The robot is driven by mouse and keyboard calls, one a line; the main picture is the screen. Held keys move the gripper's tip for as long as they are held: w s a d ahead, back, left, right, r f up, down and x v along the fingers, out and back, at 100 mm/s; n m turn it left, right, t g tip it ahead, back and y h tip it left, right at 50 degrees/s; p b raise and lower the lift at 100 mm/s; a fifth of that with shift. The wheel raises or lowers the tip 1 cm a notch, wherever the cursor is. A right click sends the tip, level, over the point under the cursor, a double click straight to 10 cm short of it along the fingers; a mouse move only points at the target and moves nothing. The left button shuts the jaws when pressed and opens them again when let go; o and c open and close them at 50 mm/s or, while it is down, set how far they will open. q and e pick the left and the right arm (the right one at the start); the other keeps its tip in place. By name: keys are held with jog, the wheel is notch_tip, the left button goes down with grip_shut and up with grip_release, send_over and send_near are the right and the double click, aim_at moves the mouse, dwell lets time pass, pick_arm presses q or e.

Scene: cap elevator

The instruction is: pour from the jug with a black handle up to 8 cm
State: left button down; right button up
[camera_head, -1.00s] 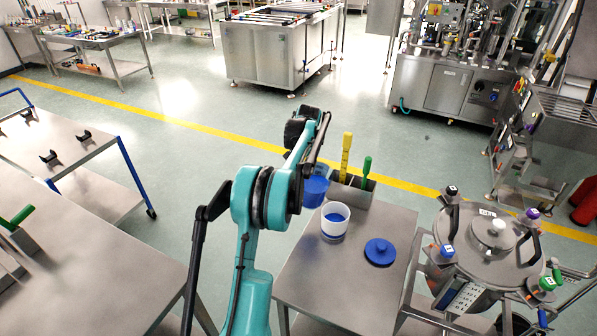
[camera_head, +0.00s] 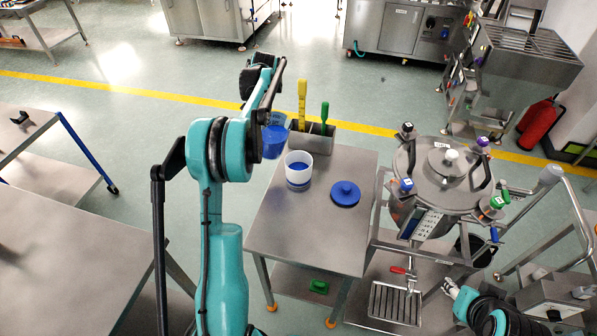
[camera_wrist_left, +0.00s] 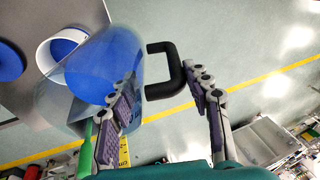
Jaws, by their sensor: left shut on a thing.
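The white cup (camera_head: 298,163) stands on the small steel table with blue visible inside. My right gripper (camera_head: 452,288) is low at the right, small and partly blurred; its jaw state is unclear. The jug's fill height cannot be read.
A blue lid (camera_head: 345,193) lies right of the cup on the steel table (camera_head: 310,235). A metal holder (camera_head: 313,139) with a yellow and a green tool stands behind the cup. A steel vessel (camera_head: 440,175) stands to the right. The table's front is clear.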

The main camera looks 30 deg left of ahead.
pick_arm(q)
jog(key=shift+r+y, duration=0.2)
jog(key=shift+y, duration=0.1)
jog(key=shift+f, duration=0.15)
dwell(0.4)
jog(key=shift+f+b, duration=0.25)
jog(key=shift+b, duration=0.1)
jog(key=shift+w+d+f+y+b, duration=0.1)
jog(key=shift+f+y+b, duration=0.3)
jog(key=shift+f+b, duration=0.15)
jog(key=shift+f, duration=0.2)
dwell(0.4)
jog(key=shift+f+g+b, duration=0.3)
jog(key=shift+b, duration=0.05)
jog(key=shift+y, duration=0.3)
jog(key=shift+f, duration=0.15)
